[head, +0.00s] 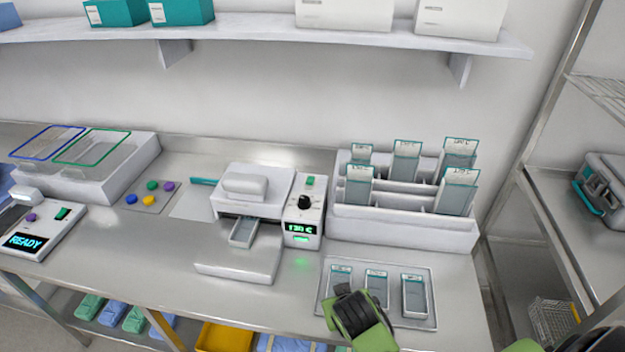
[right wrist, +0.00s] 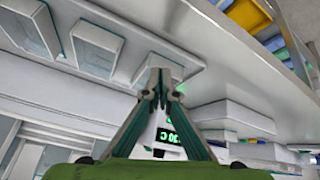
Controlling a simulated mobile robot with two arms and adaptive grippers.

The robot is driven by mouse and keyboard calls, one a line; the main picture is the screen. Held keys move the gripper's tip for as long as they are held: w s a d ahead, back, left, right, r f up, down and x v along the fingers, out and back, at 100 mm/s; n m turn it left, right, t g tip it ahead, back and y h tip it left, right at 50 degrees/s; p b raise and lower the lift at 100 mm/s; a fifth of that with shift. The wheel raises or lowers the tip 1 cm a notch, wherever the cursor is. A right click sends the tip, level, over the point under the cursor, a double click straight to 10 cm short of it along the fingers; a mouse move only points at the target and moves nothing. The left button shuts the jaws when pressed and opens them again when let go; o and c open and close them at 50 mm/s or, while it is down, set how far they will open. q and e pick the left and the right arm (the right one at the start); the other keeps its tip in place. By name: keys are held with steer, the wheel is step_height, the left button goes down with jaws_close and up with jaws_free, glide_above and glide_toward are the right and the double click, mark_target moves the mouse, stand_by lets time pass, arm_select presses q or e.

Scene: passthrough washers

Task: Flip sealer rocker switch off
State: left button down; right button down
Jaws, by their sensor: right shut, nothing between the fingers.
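The sealer (head: 250,190) stands mid-counter, with a pouch tray (head: 243,232) at its front. Its control box (head: 303,215) has a lit green 130 C display (head: 300,229), a black knob (head: 304,202) and a green rocker switch (head: 310,181) on top. Which way the rocker is tilted is too small to tell. My right gripper (head: 347,293) is over the front tray, to the right of and in front of the control box, apart from the rocker. In the right wrist view its fingers (right wrist: 162,88) are shut and empty; the display (right wrist: 170,136) shows behind them. My left gripper is not in view.
A tray (head: 433,322) with pouches lies at the front right. A white rack (head: 400,232) of labelled pouches stands right of the control box. A READY unit (head: 45,228) with another green switch is at left. A shelf (head: 270,30) hangs above.

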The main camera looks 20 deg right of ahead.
steer(key=w+r+m+t+h, duration=0.2)
steer(key=w+r, duration=0.7)
steer(key=w, duration=0.4)
steer(key=w+d+r+m+t+h, duration=0.1)
steer(key=w+r+m+t+h, duration=0.1)
steer(key=w+r, duration=0.8)
steer(key=w+m+t, duration=0.1)
steer(key=w, duration=0.2)
steer(key=shift+w+d+r+p, duration=0.3)
steer(key=shift+w+p, duration=0.05)
steer(key=shift+p, duration=0.05)
steer(key=shift+f, duration=0.1)
